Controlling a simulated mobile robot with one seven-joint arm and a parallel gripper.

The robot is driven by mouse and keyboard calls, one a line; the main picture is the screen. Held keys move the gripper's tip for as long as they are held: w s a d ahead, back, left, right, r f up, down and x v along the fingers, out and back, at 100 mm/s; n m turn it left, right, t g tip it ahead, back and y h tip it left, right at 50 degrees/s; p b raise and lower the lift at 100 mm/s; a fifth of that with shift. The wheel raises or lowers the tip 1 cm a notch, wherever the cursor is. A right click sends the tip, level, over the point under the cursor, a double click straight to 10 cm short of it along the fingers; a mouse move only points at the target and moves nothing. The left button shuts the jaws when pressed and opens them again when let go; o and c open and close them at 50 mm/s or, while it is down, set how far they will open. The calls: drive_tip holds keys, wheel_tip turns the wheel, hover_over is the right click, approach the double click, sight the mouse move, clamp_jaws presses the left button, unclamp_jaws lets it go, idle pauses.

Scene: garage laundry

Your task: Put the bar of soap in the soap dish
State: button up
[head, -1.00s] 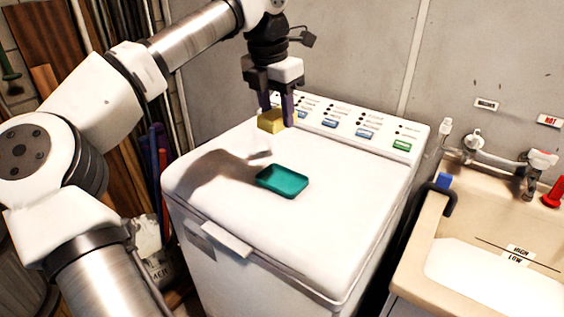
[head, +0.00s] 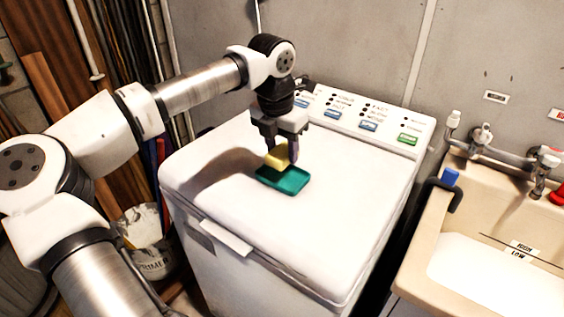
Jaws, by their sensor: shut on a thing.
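The yellow bar of soap (head: 276,157) is between the fingers of my gripper (head: 280,156), which is shut on it. The teal soap dish (head: 290,183) lies on the white washer lid (head: 310,225). The soap is at the dish's far left part in the picture, low over it and slightly tilted. I cannot tell whether the soap touches the dish. My gripper points down, and its fingers hide part of the soap and the dish's far edge.
The washer's control panel (head: 365,117) rises behind the dish. A beige sink (head: 430,220) with taps stands to the right. A bucket (head: 145,240) stands on the floor at left. The lid around the dish is clear.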

sight(282, 179)
wheel_tip(282, 179, down, 4)
drive_tip(key=shift+f+p, duration=0.25)
drive_tip(key=shift+p, duration=0.15)
drive_tip(key=shift+c, duration=0.5)
drive_tip(key=shift+f, duration=0.25)
clamp_jaws()
drive_tip(key=o, duration=1.2)
unclamp_jaws()
drive_tip(key=r, duration=0.3)
drive_tip(key=s+r+b, duration=0.1)
drive_tip(key=r, duration=0.3)
drive_tip(key=a+r+b, duration=0.1)
drive_tip(key=r, duration=0.3)
drive_tip(key=shift+s, duration=0.15)
drive_tip(key=shift+s+r, duration=0.1)
drive_tip(key=shift+r, duration=0.4)
drive_tip(key=shift+d, duration=0.1)
